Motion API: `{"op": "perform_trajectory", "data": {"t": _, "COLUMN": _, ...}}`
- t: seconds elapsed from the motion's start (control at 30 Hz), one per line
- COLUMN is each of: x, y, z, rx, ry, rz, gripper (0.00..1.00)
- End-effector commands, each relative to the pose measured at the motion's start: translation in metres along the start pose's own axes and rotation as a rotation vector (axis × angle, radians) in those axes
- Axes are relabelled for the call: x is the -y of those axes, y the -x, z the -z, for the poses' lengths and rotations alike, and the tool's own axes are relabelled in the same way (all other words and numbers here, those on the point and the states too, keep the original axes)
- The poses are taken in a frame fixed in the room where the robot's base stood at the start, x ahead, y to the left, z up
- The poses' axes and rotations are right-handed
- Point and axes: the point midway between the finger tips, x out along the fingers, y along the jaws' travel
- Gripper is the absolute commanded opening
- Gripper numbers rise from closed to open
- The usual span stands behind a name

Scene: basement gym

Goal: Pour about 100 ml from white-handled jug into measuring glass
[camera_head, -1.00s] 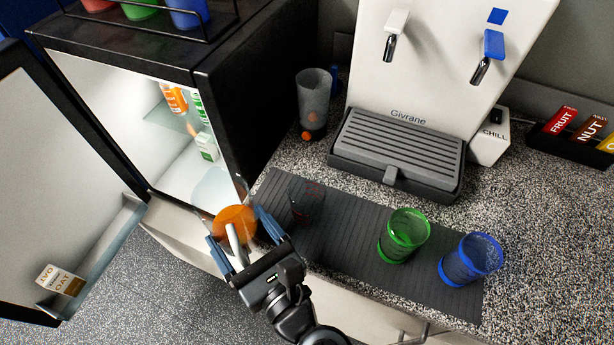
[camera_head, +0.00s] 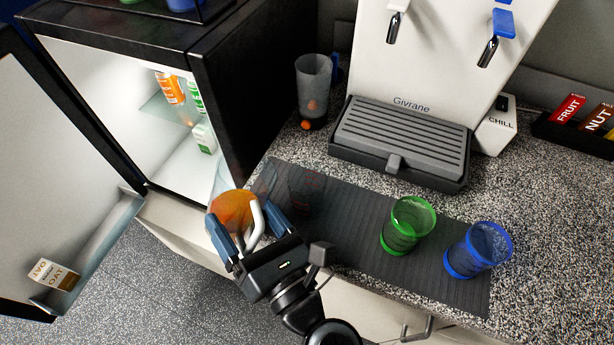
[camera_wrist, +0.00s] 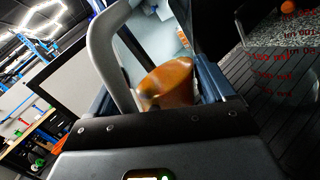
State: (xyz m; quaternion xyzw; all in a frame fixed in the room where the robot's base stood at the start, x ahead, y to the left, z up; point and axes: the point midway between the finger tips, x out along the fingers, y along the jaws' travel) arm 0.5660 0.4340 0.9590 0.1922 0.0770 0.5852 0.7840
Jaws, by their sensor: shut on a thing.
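The clear white-handled jug (camera_head: 228,205) holds orange liquid and is over the left end of the counter mat, in front of the open fridge. My gripper (camera_head: 250,228) is shut on it, with the blue-grey fingers around the white handle (camera_head: 257,222). In the wrist view the pale handle (camera_wrist: 103,50) and the orange liquid (camera_wrist: 168,84) show between the fingers, and the liquid looks slanted to the jug. The clear measuring glass (camera_head: 306,188) stands on the mat just right of the jug. Its red markings (camera_wrist: 285,72) show in the wrist view; I see no orange in it.
A green glass (camera_head: 408,226) and a blue glass (camera_head: 477,250) stand on the dark mat (camera_head: 352,228) to the right. A grey blue-handled jug (camera_head: 313,90) stands behind, beside the dispenser (camera_head: 400,140). The open fridge door (camera_head: 60,170) is on the left.

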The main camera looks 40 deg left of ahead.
Motion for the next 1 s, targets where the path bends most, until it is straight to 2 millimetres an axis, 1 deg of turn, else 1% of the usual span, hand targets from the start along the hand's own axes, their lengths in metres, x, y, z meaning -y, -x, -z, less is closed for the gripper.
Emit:
{"op": "perform_trajectory", "data": {"t": 0.13, "x": 0.003, "y": 0.001, "z": 0.000, "rx": 0.025, "ry": -0.090, "rz": -0.003, "gripper": 0.17}}
{"op": "perform_trajectory", "data": {"t": 0.2, "x": 0.002, "y": 0.000, "z": -0.009, "rx": 0.037, "ry": -0.134, "rz": -0.003, "gripper": 0.17}}
{"op": "perform_trajectory", "data": {"t": 0.37, "x": 0.002, "y": 0.000, "z": -0.020, "rx": 0.064, "ry": -0.234, "rz": -0.002, "gripper": 0.17}}
{"op": "perform_trajectory", "data": {"t": 0.43, "x": 0.002, "y": 0.000, "z": -0.017, "rx": 0.075, "ry": -0.279, "rz": -0.004, "gripper": 0.17}}
{"op": "perform_trajectory", "data": {"t": 0.57, "x": 0.001, "y": 0.000, "z": -0.019, "rx": 0.097, "ry": -0.360, "rz": -0.004, "gripper": 0.17}}
{"op": "perform_trajectory", "data": {"t": 1.0, "x": -0.014, "y": -0.004, "z": -0.040, "rx": 0.166, "ry": -0.620, "rz": -0.003, "gripper": 0.17}}
